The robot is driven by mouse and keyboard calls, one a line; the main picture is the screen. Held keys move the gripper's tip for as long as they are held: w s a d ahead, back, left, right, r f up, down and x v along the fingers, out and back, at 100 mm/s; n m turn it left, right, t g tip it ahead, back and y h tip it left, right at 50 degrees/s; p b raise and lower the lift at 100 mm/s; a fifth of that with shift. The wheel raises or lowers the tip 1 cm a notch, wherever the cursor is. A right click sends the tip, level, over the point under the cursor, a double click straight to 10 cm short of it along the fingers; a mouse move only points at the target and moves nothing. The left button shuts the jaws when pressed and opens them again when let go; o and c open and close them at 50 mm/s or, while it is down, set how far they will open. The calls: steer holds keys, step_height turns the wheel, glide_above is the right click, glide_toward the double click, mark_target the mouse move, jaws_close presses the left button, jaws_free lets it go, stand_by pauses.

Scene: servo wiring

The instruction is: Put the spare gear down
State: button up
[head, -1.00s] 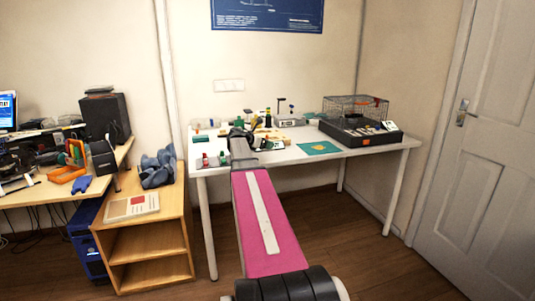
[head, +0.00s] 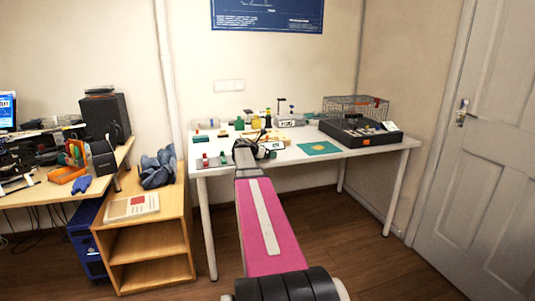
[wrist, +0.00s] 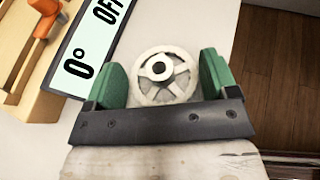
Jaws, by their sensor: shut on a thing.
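The spare gear looks like a pale, off-white spoked wheel (wrist: 143,88) with a dark-ringed hub. In the wrist view it sits between the two green pads of my gripper (wrist: 161,82), which is shut on it. The white table top (wrist: 212,30) lies below. I cannot tell whether the gear touches the table. In the head view my gripper (head: 268,152) is over the front middle of the table, and the gear cannot be made out there.
A sign reading "0° OFF" (wrist: 88,45) lies left of the gripper, beside a wooden piece with an orange part (wrist: 45,20). The table's front edge and floor are to the right. A green mat (head: 303,148) and a wire cage (head: 355,106) stand farther right.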

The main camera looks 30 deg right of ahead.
steer(key=o, duration=0.8)
steer(key=shift+a+r, duration=0.2)
steer(key=v, duration=1.1)
steer(key=shift+a+r, duration=0.15)
steer(key=shift+a, duration=0.1)
